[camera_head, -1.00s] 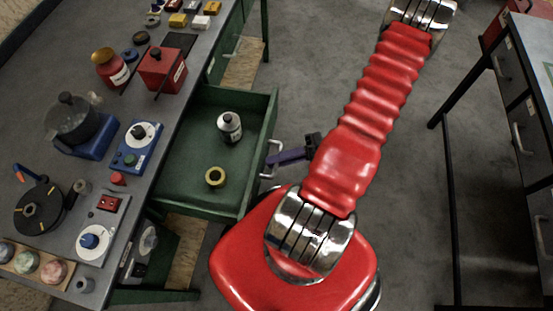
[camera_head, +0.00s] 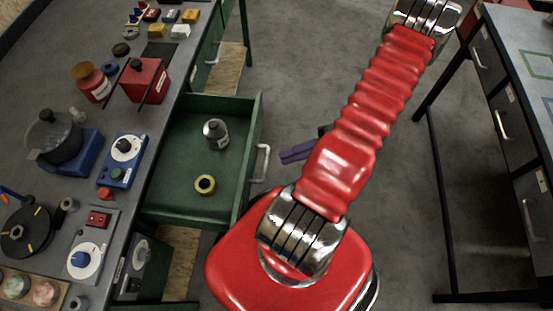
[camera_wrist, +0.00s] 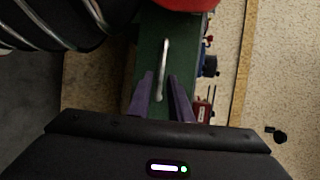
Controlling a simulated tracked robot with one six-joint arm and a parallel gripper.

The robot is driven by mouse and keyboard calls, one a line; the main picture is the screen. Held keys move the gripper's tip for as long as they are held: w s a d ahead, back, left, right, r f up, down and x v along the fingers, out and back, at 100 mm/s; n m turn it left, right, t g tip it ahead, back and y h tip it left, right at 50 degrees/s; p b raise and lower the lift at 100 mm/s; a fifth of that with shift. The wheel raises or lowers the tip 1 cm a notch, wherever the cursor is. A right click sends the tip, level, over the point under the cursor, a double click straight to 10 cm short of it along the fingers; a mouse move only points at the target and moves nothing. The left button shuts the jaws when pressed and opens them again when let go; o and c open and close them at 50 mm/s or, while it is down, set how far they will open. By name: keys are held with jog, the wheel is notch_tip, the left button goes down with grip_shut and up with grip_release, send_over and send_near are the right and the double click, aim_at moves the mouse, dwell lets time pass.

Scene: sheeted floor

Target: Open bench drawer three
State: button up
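A green bench drawer (camera_head: 180,165) is pulled well out from the grey-topped bench on the left. The rest of the gripper is hidden behind my arm.
The bench top (camera_head: 105,125) carries a red box (camera_head: 145,80), a pot (camera_head: 54,137), a blue device (camera_head: 123,158) and other small items. Another bench with closed grey drawers (camera_head: 508,110) stands on the right. Bare floor (camera_head: 300,80) lies between them.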

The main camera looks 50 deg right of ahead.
jog(key=v, duration=0.5)
jog(key=shift+s+d, duration=0.2)
jog(key=shift+d, duration=0.15)
jog(key=shift+s, duration=0.1)
dwell(0.3)
